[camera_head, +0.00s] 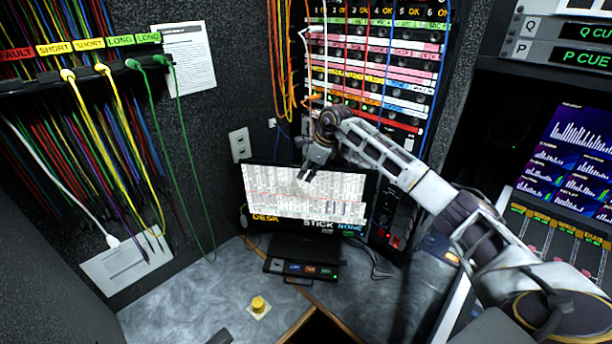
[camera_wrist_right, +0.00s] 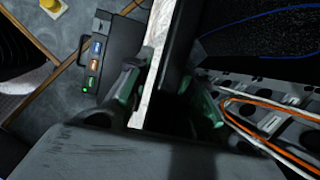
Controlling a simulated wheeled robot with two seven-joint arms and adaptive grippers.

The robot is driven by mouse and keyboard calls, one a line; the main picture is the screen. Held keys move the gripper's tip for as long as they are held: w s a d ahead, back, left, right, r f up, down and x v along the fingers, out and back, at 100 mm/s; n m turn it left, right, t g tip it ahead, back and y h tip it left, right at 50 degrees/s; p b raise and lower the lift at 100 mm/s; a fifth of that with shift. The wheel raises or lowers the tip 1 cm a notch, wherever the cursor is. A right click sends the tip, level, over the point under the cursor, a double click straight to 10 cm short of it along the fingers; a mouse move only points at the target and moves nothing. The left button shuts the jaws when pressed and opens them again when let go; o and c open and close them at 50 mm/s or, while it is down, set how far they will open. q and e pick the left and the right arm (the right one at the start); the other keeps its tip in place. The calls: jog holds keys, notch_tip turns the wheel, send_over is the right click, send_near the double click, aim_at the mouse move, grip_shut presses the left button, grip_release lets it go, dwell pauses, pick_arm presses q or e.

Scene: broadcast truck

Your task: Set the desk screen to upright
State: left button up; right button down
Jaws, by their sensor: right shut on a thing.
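The desk screen (camera_head: 290,205) stands on a black base (camera_head: 300,249) on the desk in the head view. It shows a pale picture with "DESK", "STICK" and "NONE" along its bottom. My right gripper (camera_head: 307,177) is at the screen's top edge, its fingertips over the upper part of the display. In the right wrist view the right gripper (camera_wrist_right: 166,98) has a finger on each side of the screen (camera_wrist_right: 152,60), seen nearly edge-on, and is shut on it. The screen's exact tilt is hard to tell. My left gripper is not in view.
A box with small lit buttons (camera_head: 300,269) sits in front of the screen base. A yellow button (camera_head: 259,305) is on the grey desk (camera_head: 190,310). A patch rack (camera_head: 375,70) rises behind; cables (camera_head: 110,130) hang at left. A control panel (camera_head: 555,230) stands right.

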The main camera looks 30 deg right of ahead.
jog(key=shift+w+d+r, duration=0.15)
jog(key=shift+d+r, duration=0.05)
jog(key=c, duration=1.5)
grip_release()
jog(key=shift+o, duration=0.7)
jog(key=shift+w+f, duration=0.1)
jog(key=shift+f, duration=0.15)
jog(key=shift+r, duration=0.1)
jog(key=v, duration=1.2)
